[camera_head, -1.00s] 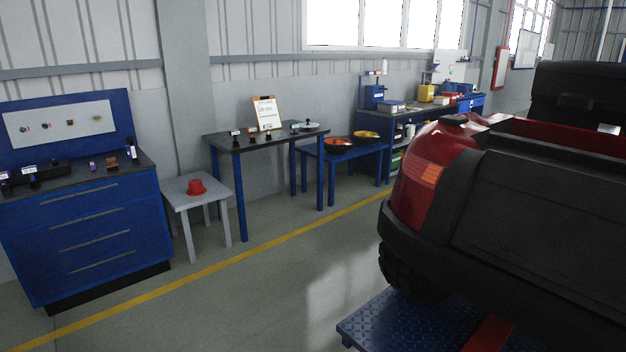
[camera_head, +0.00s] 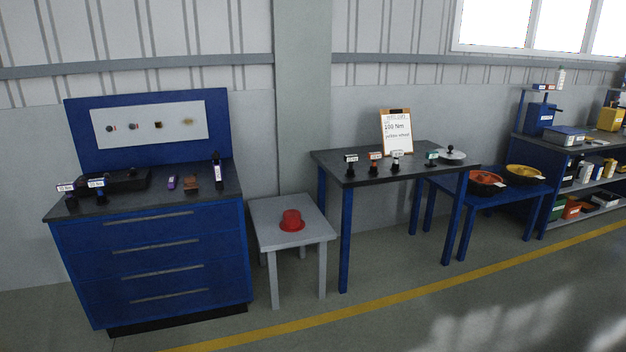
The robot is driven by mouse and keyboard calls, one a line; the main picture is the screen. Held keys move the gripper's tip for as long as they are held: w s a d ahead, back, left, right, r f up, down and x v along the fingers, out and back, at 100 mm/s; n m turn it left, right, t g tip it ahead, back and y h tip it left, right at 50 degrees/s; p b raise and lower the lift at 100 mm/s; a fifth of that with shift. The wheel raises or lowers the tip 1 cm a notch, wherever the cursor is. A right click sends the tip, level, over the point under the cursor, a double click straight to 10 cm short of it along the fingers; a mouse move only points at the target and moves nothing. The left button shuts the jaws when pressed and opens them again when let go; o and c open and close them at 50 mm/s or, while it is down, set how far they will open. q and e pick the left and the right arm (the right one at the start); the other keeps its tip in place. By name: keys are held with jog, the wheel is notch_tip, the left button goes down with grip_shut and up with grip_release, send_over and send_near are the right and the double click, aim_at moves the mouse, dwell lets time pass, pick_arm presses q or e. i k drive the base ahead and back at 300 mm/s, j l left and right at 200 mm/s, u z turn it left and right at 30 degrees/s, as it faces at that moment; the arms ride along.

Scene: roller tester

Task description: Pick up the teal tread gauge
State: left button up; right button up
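I cannot make out for sure which thing is the teal tread gauge. A small dark item with a teal-green label (camera_head: 432,157) stands near the right end of the dark-topped table (camera_head: 335,165); it is too small to identify. Several other small labelled items (camera_head: 375,163) stand along that table's front. Neither of my grippers is in view.
A blue drawer cabinet (camera_head: 160,258) at left holds small tools, a purple item (camera_head: 171,182) and a brown one (camera_head: 191,184). The floor (camera_head: 430,315) in front is clear.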

aim_at(432, 155)
jog(key=i+z, duration=0.25)
jog(key=i, duration=0.3)
jog(key=i+z, duration=0.2)
jog(key=i, duration=0.3)
jog(key=i+j+z, duration=0.1)
jog(key=i+z, duration=0.15)
jog(key=i, duration=0.3)
jog(key=i+j+z, duration=0.2)
jog(key=i, duration=0.3)
jog(key=i+l, duration=0.1)
jog(key=i, duration=0.4)
jog(key=i+l, duration=0.15)
jog(key=i, duration=0.4)
jog(key=i+l, duration=0.1)
jog(key=i, duration=0.4)
jog(key=l+z, duration=0.05)
